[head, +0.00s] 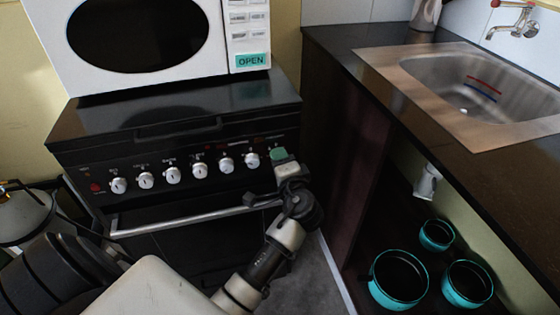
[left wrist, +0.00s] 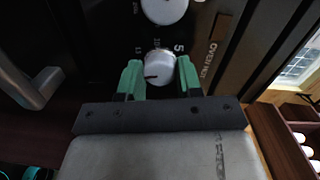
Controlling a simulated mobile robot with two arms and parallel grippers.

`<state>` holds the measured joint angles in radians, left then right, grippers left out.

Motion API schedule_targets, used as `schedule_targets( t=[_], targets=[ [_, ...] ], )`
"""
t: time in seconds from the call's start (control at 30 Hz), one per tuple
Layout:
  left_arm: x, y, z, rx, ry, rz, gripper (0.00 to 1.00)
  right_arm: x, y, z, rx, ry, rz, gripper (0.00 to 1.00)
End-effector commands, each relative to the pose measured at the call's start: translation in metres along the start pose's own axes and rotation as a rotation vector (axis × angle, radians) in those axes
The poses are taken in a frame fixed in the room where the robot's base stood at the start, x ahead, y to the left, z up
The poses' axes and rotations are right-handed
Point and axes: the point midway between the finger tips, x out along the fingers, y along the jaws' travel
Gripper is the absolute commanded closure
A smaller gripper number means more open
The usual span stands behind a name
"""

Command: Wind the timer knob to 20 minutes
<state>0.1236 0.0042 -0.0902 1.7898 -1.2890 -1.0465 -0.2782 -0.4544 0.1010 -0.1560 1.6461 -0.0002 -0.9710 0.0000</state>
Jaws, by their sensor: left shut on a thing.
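The timer knob (left wrist: 160,68) is a round white knob on the black oven panel, in the left wrist view. A dark pointer line on it points left, and a "5" is printed to its upper right; the other marks are too small to read surely. My left gripper (left wrist: 160,80) has its green fingers on both sides of this knob and is shut on it. In the head view my left gripper (head: 279,155) is at the right end of the knob row and hides the timer knob. My right gripper is not in view.
Several white knobs, such as the neighbouring one (head: 252,160), line the stove panel. An oven handle bar (head: 185,214) runs below. A white microwave (head: 150,40) stands on top. A counter with a sink (head: 470,95) is at right, with teal-rimmed pots (head: 398,279) beneath.

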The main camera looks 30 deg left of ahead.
Motion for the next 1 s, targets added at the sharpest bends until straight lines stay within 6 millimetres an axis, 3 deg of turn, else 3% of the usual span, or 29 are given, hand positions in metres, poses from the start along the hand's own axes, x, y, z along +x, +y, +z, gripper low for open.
schedule_targets(
  t=[0.73, 0.77, 0.8, 0.9, 1.0],
  targets=[
    [-0.0011, 0.0035, 0.0004, 0.000, -0.001, 0.008, 0.89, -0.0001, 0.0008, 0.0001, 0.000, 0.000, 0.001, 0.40],
    [-0.0011, 0.0035, 0.0004, 0.000, -0.001, 0.008, 0.62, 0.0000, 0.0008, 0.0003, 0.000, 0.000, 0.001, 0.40],
    [-0.0011, 0.0034, 0.0004, 0.000, -0.001, 0.008, 0.56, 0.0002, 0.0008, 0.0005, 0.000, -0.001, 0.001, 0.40],
    [-0.0008, 0.0026, 0.0003, 0.000, -0.001, 0.006, 0.41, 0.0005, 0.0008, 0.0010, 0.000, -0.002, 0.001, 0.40],
    [-0.0005, 0.0018, 0.0002, -0.001, 0.000, 0.004, 0.40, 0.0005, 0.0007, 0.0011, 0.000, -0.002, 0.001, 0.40]
  ],
)
